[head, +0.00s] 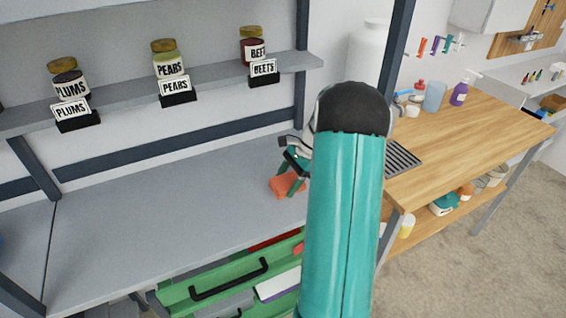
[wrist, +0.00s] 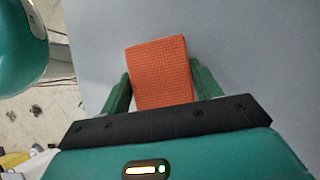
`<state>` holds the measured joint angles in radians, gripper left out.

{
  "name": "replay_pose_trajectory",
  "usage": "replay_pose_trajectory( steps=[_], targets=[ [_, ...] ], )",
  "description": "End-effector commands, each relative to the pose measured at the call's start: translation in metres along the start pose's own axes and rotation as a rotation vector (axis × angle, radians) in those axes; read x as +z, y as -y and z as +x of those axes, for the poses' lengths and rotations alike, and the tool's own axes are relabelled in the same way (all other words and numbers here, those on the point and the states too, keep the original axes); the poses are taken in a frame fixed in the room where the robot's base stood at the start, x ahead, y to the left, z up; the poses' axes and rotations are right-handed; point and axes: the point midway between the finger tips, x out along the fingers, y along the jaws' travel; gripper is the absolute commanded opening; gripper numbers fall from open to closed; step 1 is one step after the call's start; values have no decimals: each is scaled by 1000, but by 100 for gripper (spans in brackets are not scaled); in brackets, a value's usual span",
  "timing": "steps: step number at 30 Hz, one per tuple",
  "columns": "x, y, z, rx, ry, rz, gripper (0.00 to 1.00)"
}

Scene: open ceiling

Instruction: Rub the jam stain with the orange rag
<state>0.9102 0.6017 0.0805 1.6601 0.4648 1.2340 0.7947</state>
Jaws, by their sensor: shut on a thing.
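The orange rag (head: 285,186) is a small folded block at the front right of the grey worktop (head: 150,230). My gripper (head: 292,176) is shut on it, with one green finger on each side. In the wrist view the waffle-textured rag (wrist: 160,72) sticks out between the fingers of my gripper (wrist: 160,90), over plain grey surface. I cannot tell whether the rag touches the worktop. No jam stain shows in either view; my arm hides part of the worktop's right end.
Jars labelled plums (head: 68,85), pears (head: 168,62) and beets (head: 254,48) stand on the shelf above. A green drawer (head: 230,285) is open below the front edge. A wooden table (head: 460,130) stands to the right. The worktop's left and middle are clear.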

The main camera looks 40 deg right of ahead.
Motion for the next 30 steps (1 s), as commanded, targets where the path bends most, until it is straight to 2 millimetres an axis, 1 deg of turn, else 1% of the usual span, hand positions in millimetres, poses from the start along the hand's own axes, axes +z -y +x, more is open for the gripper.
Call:
replay_pose_trajectory(
  steps=[2, 4, 5, 7, 14, 27, 30],
  targets=[
    [0, 0, 3, 2, 0, 1, 42],
    [2, 0, 0, 1, -1, 0, 42],
    [4, 0, -4, 0, -2, -2, 42],
    [14, 0, -18, -2, -4, -5, 42],
    [22, -1, -26, 2, -2, -4, 42],
    [52, -5, -54, 6, -2, -11, 42],
    [57, -7, -58, 7, -1, -11, 42]
  ],
)
